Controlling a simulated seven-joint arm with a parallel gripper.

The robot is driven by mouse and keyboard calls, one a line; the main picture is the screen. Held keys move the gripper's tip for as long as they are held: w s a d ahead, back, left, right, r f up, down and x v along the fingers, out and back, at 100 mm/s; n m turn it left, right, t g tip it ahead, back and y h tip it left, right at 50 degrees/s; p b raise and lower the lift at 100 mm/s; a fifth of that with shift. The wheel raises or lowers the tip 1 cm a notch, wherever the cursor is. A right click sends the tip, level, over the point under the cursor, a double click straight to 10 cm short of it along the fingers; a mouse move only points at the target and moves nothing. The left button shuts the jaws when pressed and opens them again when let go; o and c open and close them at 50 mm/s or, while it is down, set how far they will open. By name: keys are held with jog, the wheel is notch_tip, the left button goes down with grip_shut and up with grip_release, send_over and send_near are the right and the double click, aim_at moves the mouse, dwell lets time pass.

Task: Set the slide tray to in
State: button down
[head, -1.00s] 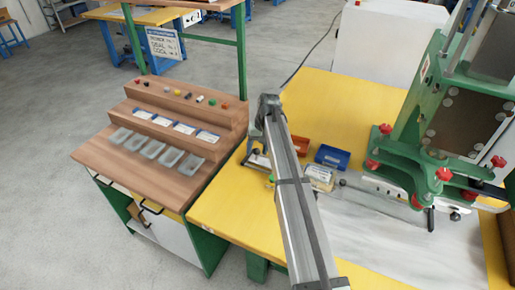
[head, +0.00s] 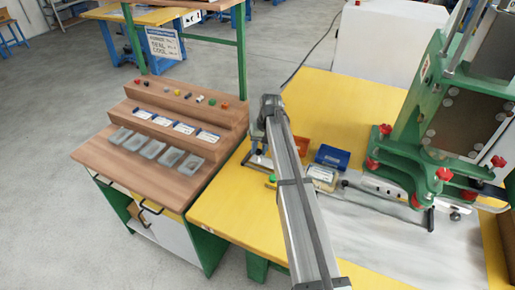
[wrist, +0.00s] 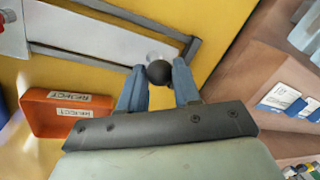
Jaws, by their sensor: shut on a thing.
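My gripper (wrist: 159,78) is shut on the round black knob (wrist: 158,71) of the slide tray, its two blue fingers on either side of it. In the wrist view the slide tray is a pale grey plate (wrist: 95,38) lying between dark metal rails on the yellow bench. In the head view my arm runs over the bench and hides the knob and much of the tray. The green press (head: 410,150) stands to the right, with a metal bed at its foot. I cannot tell how far the tray sits from its end stop.
An orange reject bin (wrist: 62,114) is close to my gripper in the wrist view. A blue bin (head: 332,157) and a clear box (head: 322,178) stand right of my arm. A wooden stepped bench (head: 150,155) with several small trays is at left.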

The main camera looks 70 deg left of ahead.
jog(key=w+d, duration=0.8)
jog(key=shift+w+d, duration=0.35)
jog(key=shift+w, duration=0.05)
jog(key=c, duration=0.8)
grip_release()
notch_tip(320, 180, up, 14)
jog(key=w, duration=0.2)
jog(key=shift+w+d+f, duration=0.2)
jog(key=shift+w+f, duration=0.05)
